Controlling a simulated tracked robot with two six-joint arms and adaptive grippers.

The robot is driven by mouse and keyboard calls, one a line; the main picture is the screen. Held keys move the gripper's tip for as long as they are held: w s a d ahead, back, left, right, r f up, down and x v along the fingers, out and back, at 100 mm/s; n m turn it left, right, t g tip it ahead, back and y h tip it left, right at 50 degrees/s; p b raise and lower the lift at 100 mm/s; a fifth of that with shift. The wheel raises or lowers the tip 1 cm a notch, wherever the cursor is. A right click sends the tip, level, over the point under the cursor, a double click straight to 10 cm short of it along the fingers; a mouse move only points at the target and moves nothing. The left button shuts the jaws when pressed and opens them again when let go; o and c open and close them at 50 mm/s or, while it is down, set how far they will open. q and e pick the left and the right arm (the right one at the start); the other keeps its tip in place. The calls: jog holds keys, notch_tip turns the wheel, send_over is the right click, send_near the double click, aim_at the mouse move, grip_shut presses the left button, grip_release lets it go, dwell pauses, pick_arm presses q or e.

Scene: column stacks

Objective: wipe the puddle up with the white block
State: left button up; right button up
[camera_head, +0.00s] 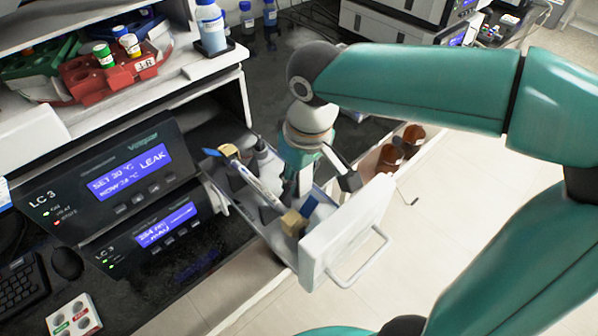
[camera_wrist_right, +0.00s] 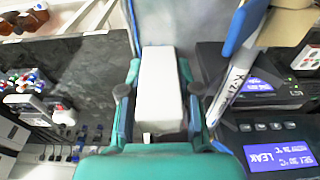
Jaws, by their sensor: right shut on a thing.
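My right gripper (camera_head: 316,185) reaches down into an open drawer of the instrument stack. In the right wrist view the gripper (camera_wrist_right: 159,94) is shut on the white block (camera_wrist_right: 160,85), with a dark fingertip on each side of it. The puddle cannot be made out in either view; the drawer floor is largely hidden. The upper instrument display (camera_head: 129,172) reads LEAK. My left gripper is not in view.
The drawer's white front (camera_head: 345,232) with its handle stands out past the bench edge. Brown bottles (camera_head: 390,157) stand right of the drawer. A red rack (camera_head: 108,72) sits on top.

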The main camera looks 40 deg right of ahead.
jog(key=shift+w+r, duration=0.1)
jog(key=shift+w+a+p, duration=0.1)
jog(key=shift+w+p, duration=0.3)
jog(key=shift+w, duration=0.8)
jog(key=shift+s+b, duration=0.5)
jog(key=shift+s, duration=0.95)
jog(key=shift+s+f, duration=0.25)
jog(key=shift+f, duration=0.1)
jog(key=shift+w, duration=0.15)
jog(key=shift+w+r, duration=0.3)
jog(key=shift+w+p, duration=0.45)
jog(key=shift+w, duration=0.85)
notch_tip(320, 180, up, 9)
jog(key=p, duration=0.7)
jog(key=shift+p, duration=0.35)
